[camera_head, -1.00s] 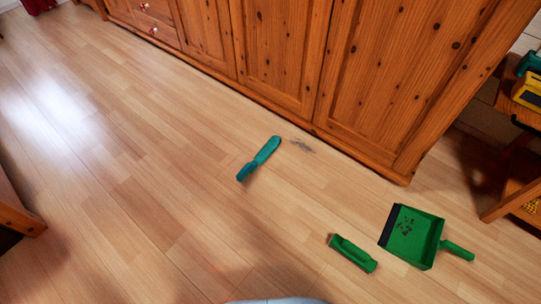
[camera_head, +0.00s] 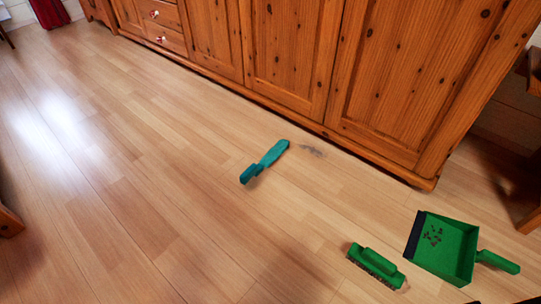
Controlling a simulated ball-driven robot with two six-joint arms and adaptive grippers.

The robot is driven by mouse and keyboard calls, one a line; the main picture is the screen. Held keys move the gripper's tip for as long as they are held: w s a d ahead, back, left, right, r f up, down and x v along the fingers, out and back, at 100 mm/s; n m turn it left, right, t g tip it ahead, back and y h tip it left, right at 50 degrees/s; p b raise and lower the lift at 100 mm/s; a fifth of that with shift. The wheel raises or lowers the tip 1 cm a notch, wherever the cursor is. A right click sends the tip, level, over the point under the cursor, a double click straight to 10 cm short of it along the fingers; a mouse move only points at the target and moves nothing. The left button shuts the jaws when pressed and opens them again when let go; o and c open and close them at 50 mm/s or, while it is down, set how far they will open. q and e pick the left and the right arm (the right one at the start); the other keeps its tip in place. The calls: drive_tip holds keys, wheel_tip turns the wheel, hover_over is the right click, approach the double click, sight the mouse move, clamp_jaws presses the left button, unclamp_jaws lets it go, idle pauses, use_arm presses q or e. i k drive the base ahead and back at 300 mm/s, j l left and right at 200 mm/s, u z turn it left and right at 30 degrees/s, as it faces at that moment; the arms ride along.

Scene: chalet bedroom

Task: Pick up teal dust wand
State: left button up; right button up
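The teal dust wand (camera_head: 266,160) lies on the wooden floor in front of the cabinet. Its broad flat end points up and right, and its darker handle end points down and left. A grey patch of dust (camera_head: 311,150) is on the floor just right of its broad end, close to the cabinet base. Neither of my grippers shows in the head view.
A wooden cabinet (camera_head: 290,60) runs across the back. A green dustpan (camera_head: 447,246) with dark bits in it and a green brush (camera_head: 376,264) lie at the lower right. Wooden furniture stands at both side edges. The floor (camera_head: 140,190) left of the wand is clear.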

sight(280, 148)
drive_tip(key=i+j+z, duration=0.3)
drive_tip(key=i+j, duration=1)
drive_tip(key=j, duration=0.15)
